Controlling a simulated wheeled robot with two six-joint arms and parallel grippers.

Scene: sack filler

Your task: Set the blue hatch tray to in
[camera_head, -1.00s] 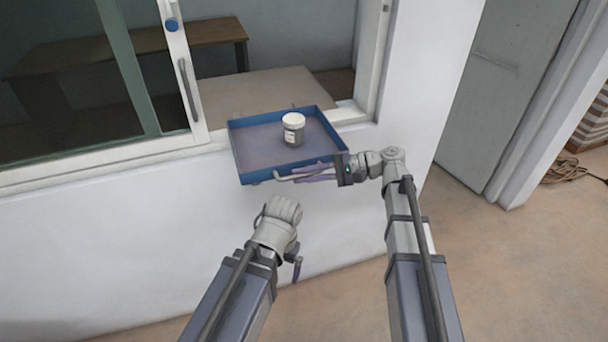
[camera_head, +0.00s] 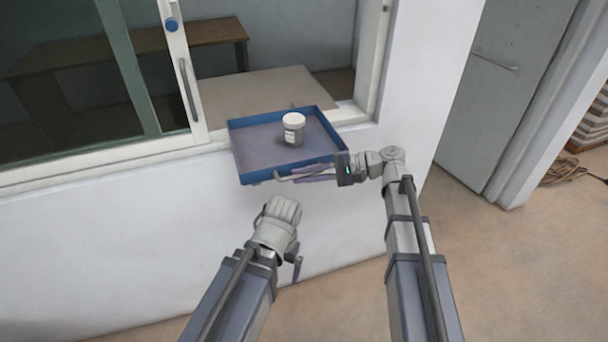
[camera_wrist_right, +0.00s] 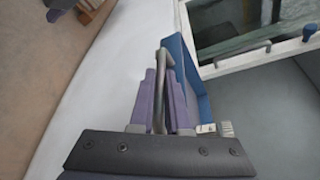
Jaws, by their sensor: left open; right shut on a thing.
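The blue hatch tray (camera_head: 240,160) sticks out from the window opening over the sill, on the near side of the wall. It also shows in the right wrist view (camera_wrist_right: 178,55). A white-lidded jar (camera_head: 293,129) stands upright in it. The tray has a grey bar handle (camera_wrist_right: 163,65) along its near side. My right gripper (camera_head: 308,174) is shut on this handle, with a purple finger on each side of it in the right wrist view (camera_wrist_right: 162,100). My left gripper (camera_head: 297,269) is open and empty, below and apart from the tray, mostly hidden behind its own wrist.
The sliding window (camera_head: 130,70) with a grey pull handle covers the left of the opening. A tan surface (camera_head: 255,91) lies inside behind the tray, with a wooden bench (camera_head: 190,37) further back. A grey door (camera_head: 495,90) stands at right. The floor nearby is clear.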

